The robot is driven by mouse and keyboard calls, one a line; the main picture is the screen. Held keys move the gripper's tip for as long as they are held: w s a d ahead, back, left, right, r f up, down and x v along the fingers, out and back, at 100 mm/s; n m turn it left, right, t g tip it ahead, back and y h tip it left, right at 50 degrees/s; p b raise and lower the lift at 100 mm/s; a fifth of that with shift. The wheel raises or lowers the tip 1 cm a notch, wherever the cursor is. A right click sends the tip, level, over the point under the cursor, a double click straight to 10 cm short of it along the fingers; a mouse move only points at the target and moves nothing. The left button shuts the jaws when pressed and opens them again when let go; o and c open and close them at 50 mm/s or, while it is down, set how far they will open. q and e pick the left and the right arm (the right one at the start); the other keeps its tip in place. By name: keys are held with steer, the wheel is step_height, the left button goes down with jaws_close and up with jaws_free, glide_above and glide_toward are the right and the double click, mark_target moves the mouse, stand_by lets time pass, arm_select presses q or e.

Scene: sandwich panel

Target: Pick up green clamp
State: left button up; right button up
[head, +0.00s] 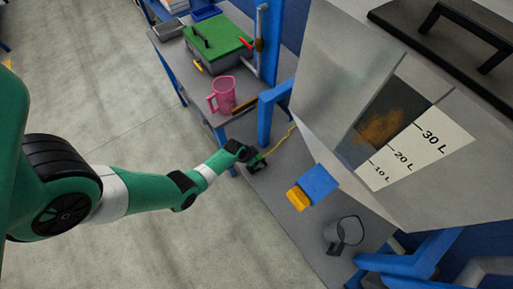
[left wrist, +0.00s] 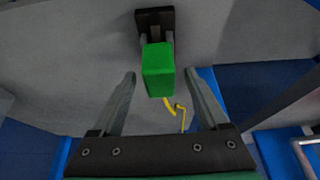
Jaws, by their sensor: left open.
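The green clamp (left wrist: 158,70) shows in the left wrist view as a green block with a dark base, at upper middle. In the head view a small green part of it (head: 257,161) shows at the end of my left arm, on the grey bench. My left gripper (left wrist: 160,76) is open, with one finger on each side of the clamp's near end. I see gaps between the fingers and the clamp. In the head view my left gripper (head: 250,160) partly covers the clamp. My right gripper is in neither view.
A yellow cable (head: 279,145) runs beside the clamp. A blue post (head: 265,117) stands close behind. A pink jug (head: 222,95) and a green-lidded box (head: 216,45) are on the bench farther back. A blue-and-yellow object (head: 318,183) and a grey jug (head: 343,234) lie to the right.

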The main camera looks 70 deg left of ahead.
arm_select(q)
jaws_close()
stand_by(0.4)
step_height(320, 180, up, 10)
steer(key=p, duration=0.8)
steer(key=shift+r, duration=0.1)
